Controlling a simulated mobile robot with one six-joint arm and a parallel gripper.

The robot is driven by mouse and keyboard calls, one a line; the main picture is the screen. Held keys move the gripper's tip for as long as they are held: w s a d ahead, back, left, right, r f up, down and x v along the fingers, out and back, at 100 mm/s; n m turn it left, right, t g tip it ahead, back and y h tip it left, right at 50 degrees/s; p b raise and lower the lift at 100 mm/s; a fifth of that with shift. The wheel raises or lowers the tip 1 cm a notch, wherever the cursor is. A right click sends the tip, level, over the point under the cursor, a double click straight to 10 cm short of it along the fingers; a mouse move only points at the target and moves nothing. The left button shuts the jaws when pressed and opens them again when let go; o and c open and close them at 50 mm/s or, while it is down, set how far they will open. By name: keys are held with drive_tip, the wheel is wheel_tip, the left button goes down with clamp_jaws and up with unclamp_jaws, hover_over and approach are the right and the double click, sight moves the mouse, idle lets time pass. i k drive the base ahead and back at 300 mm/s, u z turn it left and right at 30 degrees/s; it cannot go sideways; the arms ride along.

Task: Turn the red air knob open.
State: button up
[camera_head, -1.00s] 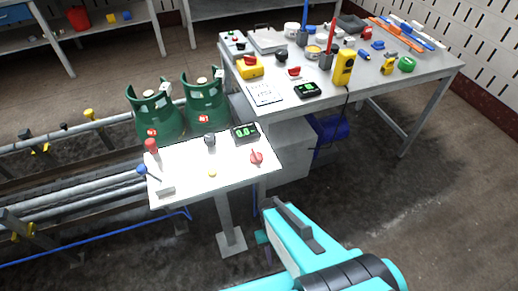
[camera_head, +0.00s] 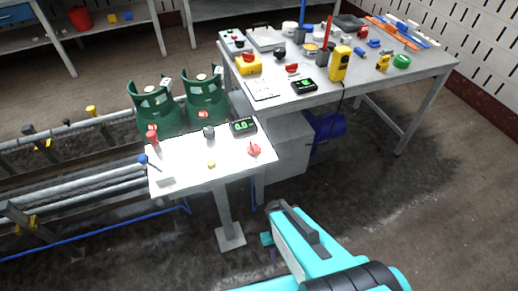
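A red knob (camera_head: 255,149) sits on the right side of a small white panel (camera_head: 190,172) on a post. A digital display (camera_head: 243,126) is just behind it. The panel also carries a black knob (camera_head: 208,132), a small yellow button (camera_head: 211,164), a red-topped lever (camera_head: 152,134) and a blue-tipped lever (camera_head: 144,160). My teal arm comes in from the lower right. Only a small teal part of my gripper (camera_head: 267,239) shows, low and in front of the panel, apart from the knob. Its fingers are mostly hidden by the arm.
A grey workbench (camera_head: 420,84) with tools and a second red knob (camera_head: 291,68) stands behind, to the right. Two green gas cylinders (camera_head: 155,110) stand behind the panel. Conveyor rails (camera_head: 85,187) run off to the left. The floor right of my arm is clear.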

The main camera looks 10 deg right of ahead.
sight(254, 150)
drive_tip(key=k, duration=1.75)
drive_tip(key=u, duration=1.4)
drive_tip(key=i, duration=1)
drive_tip(key=z, duration=0.05)
